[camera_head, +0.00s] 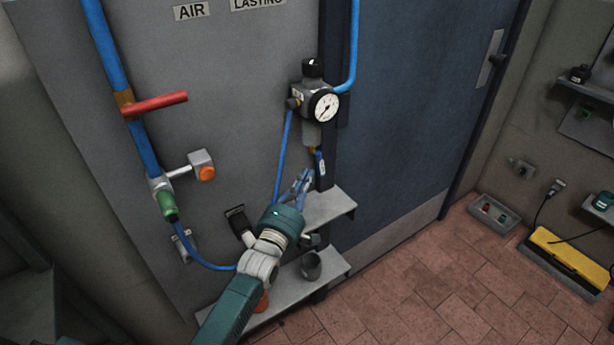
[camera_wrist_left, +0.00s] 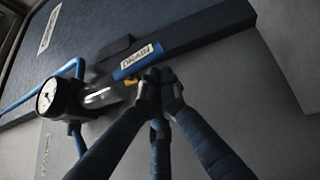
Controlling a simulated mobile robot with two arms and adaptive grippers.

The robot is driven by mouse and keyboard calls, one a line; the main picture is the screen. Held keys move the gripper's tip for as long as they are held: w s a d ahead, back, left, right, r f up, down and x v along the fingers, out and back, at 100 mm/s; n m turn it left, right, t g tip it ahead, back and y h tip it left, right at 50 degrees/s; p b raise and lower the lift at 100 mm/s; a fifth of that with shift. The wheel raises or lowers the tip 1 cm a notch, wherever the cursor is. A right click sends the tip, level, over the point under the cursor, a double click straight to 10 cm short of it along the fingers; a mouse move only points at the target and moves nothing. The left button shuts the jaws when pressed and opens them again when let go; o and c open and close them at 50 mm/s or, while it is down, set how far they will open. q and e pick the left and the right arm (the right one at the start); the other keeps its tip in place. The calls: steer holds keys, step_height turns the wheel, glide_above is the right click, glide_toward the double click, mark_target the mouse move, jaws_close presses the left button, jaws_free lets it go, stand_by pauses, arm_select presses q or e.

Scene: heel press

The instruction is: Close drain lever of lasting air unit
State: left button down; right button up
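The lasting air unit (camera_head: 311,92) is a grey regulator with a black knob and a round white gauge (camera_head: 326,106), under the AIR and LASTING labels. A clear bowl hangs below it. The drain lever (camera_head: 320,164) is blue with a white tag and hangs down from a brass fitting under the bowl. In the left wrist view the lever (camera_wrist_left: 134,67) shows its DRAIN label, with the gauge (camera_wrist_left: 48,96) to the left. My left gripper (camera_head: 308,176) is just below the lever. Its blue fingers (camera_wrist_left: 161,78) converge with tips together, close to the lever; contact cannot be told. My right gripper is out of view.
A grey shelf (camera_head: 330,207) and a dark cup (camera_head: 311,266) are beside my left arm. Blue hoses run near the unit.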

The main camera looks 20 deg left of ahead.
arm_select(q)
steer(key=shift+w+d, duration=0.1)
steer(key=shift+d, duration=0.05)
stand_by(0.3)
steer(key=shift+w+d+f+t+b, duration=0.1)
steer(key=shift+w+f+t+b, duration=0.15)
steer(key=shift+b, duration=0.45)
steer(key=shift+n, duration=0.3)
